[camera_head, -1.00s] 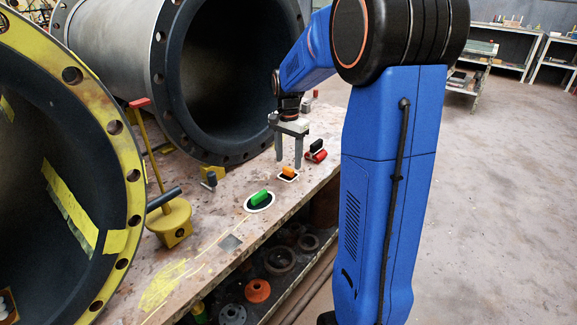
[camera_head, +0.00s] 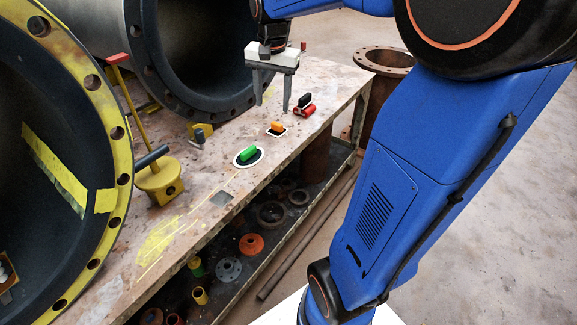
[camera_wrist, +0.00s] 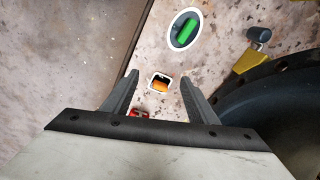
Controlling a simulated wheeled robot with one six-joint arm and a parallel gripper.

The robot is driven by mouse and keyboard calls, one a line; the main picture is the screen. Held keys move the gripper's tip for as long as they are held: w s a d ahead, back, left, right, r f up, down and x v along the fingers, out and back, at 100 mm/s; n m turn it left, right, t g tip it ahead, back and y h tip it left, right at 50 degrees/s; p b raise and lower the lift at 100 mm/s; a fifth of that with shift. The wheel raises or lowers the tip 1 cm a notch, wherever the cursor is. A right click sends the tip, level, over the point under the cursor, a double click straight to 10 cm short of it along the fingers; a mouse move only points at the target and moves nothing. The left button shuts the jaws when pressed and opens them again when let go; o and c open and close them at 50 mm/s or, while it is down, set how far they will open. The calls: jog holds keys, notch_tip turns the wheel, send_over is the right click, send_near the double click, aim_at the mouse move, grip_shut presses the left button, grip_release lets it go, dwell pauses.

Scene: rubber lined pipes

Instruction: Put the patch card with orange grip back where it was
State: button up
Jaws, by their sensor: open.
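The patch card with orange grip (camera_head: 277,128) lies on the bench top, a small dark card with a pale edge and an orange handle standing on it. In the wrist view the card (camera_wrist: 160,84) shows between the two fingers, beyond their tips. My gripper (camera_head: 272,106) is open and empty, above the bench and a little behind the card in the head view. It also shows open in the wrist view (camera_wrist: 160,76). The fingers are apart from the card.
A green-gripped oval patch (camera_head: 248,154) lies nearer on the bench (camera_head: 205,170). A red roller with black part (camera_head: 304,108) lies to the right. Large flanged pipes (camera_head: 160,80) stand along the left. The bench edge drops off at right.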

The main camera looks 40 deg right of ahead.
jog(key=s+a+f+n+t, duration=0.1)
jog(key=s+a+f+n, duration=0.2)
jog(key=s, duration=0.8)
jog(key=s+a+f+n+t, duration=0.2)
jog(key=s+a+n, duration=0.5)
jog(key=s, duration=0.4)
jog(key=shift+s+f+t, duration=0.3)
jog(key=shift+f, duration=0.15)
